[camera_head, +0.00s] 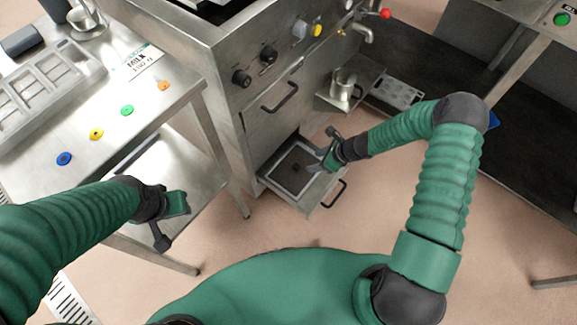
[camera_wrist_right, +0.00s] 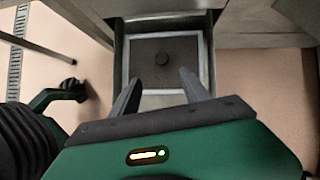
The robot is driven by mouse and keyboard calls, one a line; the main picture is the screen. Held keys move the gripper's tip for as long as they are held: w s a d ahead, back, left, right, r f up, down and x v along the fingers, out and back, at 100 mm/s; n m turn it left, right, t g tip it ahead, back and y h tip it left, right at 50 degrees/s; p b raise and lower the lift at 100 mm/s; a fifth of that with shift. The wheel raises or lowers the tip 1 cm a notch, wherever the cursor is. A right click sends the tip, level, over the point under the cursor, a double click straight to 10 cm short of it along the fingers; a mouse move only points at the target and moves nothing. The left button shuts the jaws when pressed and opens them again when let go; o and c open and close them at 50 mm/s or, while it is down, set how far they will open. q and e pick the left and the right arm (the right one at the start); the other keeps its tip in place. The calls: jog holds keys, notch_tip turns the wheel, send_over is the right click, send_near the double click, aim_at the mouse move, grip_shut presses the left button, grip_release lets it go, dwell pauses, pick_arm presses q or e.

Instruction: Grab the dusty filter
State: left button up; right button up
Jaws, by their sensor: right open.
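My right gripper (camera_head: 320,161) is over the right side of the drawer.
The machine (camera_head: 290,60) has black knobs, a red-balled lever (camera_head: 385,14) and a shelf with a metal cup (camera_head: 343,85). The left steel table (camera_head: 75,120) holds a mould tray (camera_head: 40,88) and coloured discs. Floor is clear in front of the drawer.

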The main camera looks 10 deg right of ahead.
jog(key=b, duration=0.3)
send_near(297, 165)
jog(key=x, duration=0.5)
jog(key=shift+s+a+f, duration=0.1)
jog(key=shift+s+a, duration=0.15)
jog(key=shift+s, duration=0.15)
jog(key=shift+w+f, duration=0.1)
jog(key=shift+f, duration=0.1)
jog(key=b+x, duration=0.1)
jog(key=x, duration=0.1)
jog(key=b+x, duration=0.1)
jog(key=x, duration=0.2)
jog(key=shift+w+d+b, duration=0.2)
jog(key=shift+w+b, duration=0.1)
jog(key=shift+b, duration=0.05)
pick_arm(q)
jog(key=s+x, duration=0.1)
jog(key=x, duration=0.5)
jog(key=shift+s+a+f, duration=0.15)
jog(key=shift+a+f, duration=0.2)
jog(key=shift+f, duration=0.05)
pick_arm(e)
jog(key=shift+a+r, duration=0.1)
jog(key=shift+r, duration=0.05)
jog(key=shift+c, duration=0.4)
jog(key=c, duration=0.5)
pick_arm(q)
jog(key=shift+d, duration=0.1)
pick_arm(e)
grip_shut()
